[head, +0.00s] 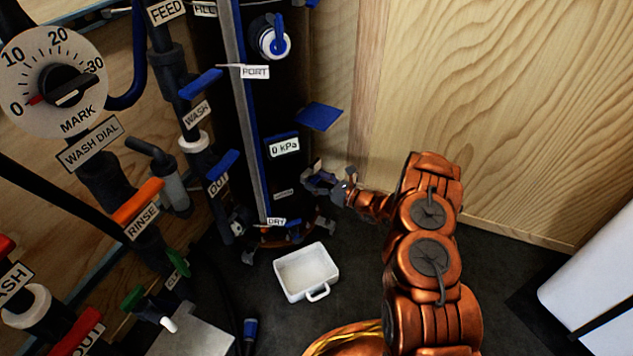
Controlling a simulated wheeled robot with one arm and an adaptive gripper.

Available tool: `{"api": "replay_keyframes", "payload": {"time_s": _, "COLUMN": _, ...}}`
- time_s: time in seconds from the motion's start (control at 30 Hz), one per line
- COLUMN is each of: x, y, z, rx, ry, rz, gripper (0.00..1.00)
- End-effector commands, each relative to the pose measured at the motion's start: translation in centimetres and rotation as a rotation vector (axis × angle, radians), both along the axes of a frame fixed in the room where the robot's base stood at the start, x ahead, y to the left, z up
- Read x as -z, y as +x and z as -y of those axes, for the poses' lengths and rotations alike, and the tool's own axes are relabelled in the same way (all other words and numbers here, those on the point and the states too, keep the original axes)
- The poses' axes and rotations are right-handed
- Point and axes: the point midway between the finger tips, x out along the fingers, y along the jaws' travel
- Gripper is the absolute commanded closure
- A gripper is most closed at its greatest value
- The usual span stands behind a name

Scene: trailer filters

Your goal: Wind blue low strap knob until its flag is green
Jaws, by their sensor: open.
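The black filter tank (262,110) with a blue vertical stripe stands upright against the wood wall. My gripper (322,182) is open beside the lower right side of the tank. Some blue shows at its fingers, but I cannot tell whether this is the low strap knob or whether the fingers touch it. The strap knob is not clearly visible. A blue square plate (319,116) sticks out from the tank's right side above my gripper. I see no green flag by my gripper.
A white tray (306,271) with a handle sits on the dark floor below the tank. Pipes with labelled blue, orange, red and green handles and a wash dial (55,88) fill the left. The floor at right is mostly clear, with a white body (595,275) at the edge.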

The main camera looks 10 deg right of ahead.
Motion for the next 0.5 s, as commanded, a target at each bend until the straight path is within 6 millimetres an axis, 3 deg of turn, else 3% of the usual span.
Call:
{"api": "replay_keyframes", "payload": {"time_s": 0.07, "x": 0.0, "y": -0.01, "z": -0.01, "rx": 0.0, "ry": 0.0, "rz": 0.0, "gripper": 0.22}}
{"api": "replay_keyframes", "payload": {"time_s": 0.5, "x": 0.01, "y": -0.03, "z": -0.03, "rx": -0.001, "ry": 0.0, "rz": 0.0, "gripper": 0.68}}
